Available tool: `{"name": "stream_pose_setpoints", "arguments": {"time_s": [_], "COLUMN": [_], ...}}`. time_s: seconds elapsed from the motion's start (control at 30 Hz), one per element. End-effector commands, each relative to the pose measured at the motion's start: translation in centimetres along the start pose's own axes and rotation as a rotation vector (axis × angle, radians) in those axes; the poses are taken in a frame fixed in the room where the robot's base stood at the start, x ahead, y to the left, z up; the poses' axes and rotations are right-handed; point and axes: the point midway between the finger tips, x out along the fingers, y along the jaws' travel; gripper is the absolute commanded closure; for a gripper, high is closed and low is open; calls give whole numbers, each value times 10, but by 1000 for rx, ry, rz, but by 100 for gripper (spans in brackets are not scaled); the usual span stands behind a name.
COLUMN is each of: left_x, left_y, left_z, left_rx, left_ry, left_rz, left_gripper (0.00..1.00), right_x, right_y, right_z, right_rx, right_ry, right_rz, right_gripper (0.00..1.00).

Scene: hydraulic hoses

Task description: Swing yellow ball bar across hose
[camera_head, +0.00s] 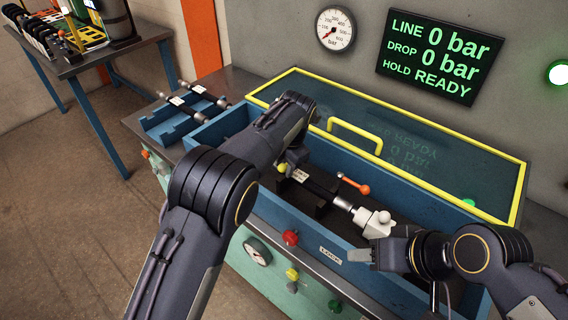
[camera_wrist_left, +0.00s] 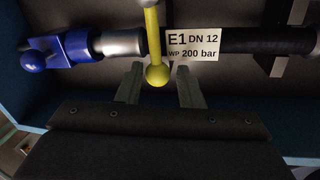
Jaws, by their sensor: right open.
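The hose (camera_head: 317,187) lies in the blue trough in the head view. In the left wrist view its black length (camera_wrist_left: 265,41) carries a white E1 label (camera_wrist_left: 193,45), with a blue fitting (camera_wrist_left: 78,47) at the left. The yellow ball bar (camera_wrist_left: 152,40) crosses in front of the hose beside the label, its ball toward me. My left gripper (camera_wrist_left: 160,88) is open, with the yellow ball between its fingertips, and a gap shows on both sides. In the head view my left arm hides most of that end. My right gripper (camera_head: 366,246) is open beside the white fitting (camera_head: 374,221).
An orange ball bar (camera_head: 353,184) is near the hose's right end. A tinted panel with a yellow frame (camera_head: 440,161) and handle (camera_head: 354,137) stands behind the trough (camera_head: 300,222). The display (camera_head: 437,58) reads 0 bar, 0 bar, READY. A blue rack (camera_head: 172,124) stands left.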

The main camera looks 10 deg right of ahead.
Motion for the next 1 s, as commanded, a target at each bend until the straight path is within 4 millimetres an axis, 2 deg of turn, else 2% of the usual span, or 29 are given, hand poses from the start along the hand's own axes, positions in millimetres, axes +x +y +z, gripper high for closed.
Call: {"name": "stream_pose_setpoints", "arguments": {"time_s": [0.17,0.5,0.6,0.73,1.0], "left_x": [-6,-60,-71,-78,-78], "left_y": [1,0,0,0,0], "left_z": [0,1,1,1,0], "left_rx": [0,1,0,0,0], "left_ry": [-1,-3,-1,-1,0], "left_rz": [1,2,1,1,0], "left_gripper": [66,66,66,66,66], "right_x": [1,7,7,7,7], "right_y": [1,3,3,3,3], "right_z": [1,3,4,4,4], "right_rx": [0,0,0,0,0], "right_ry": [0,0,0,0,0], "right_rz": [0,0,0,0,0], "right_gripper": [54,54,54,54,54]}}
